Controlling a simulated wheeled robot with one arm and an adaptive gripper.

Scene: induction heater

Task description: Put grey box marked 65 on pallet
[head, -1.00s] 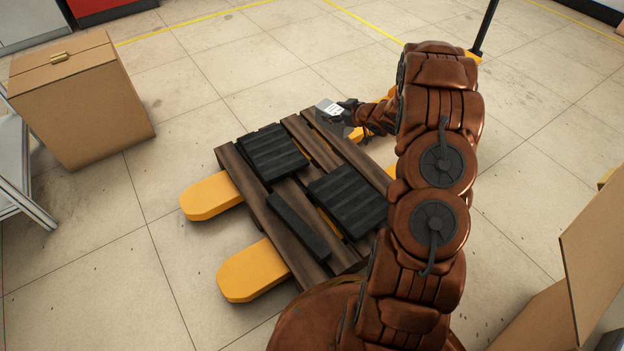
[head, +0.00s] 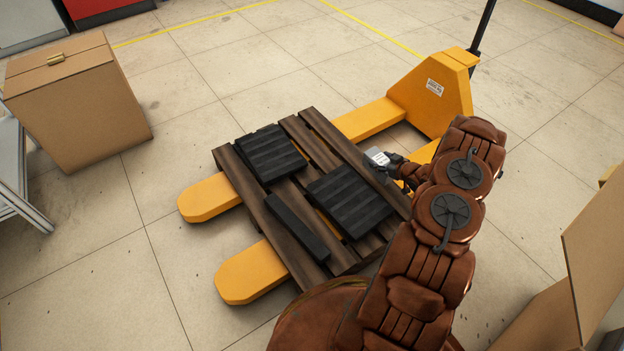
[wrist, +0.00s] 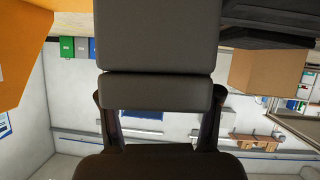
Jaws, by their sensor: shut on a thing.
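The grey box (head: 377,159) is small, with a white label whose number is too small to read. My gripper (head: 388,163) is shut on it. Box and gripper show at the far right edge of the wooden pallet (head: 255,202), apparently in the air; the height is unclear. In the wrist view the grey box (wrist: 157,38) fills the upper middle, between the fingers of my gripper (wrist: 160,100). The pallet is brown and slatted. Two square black ribbed pieces (head: 272,153) (head: 346,203) and a narrow black bar (head: 298,227) lie on it.
A yellow pallet jack (head: 432,95) carries the pallet, its forks sticking out at left. A large cardboard box (head: 85,110) stands at left beside a grey metal frame (head: 12,180). Open cardboard (head: 600,230) is at right. The floor between is clear.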

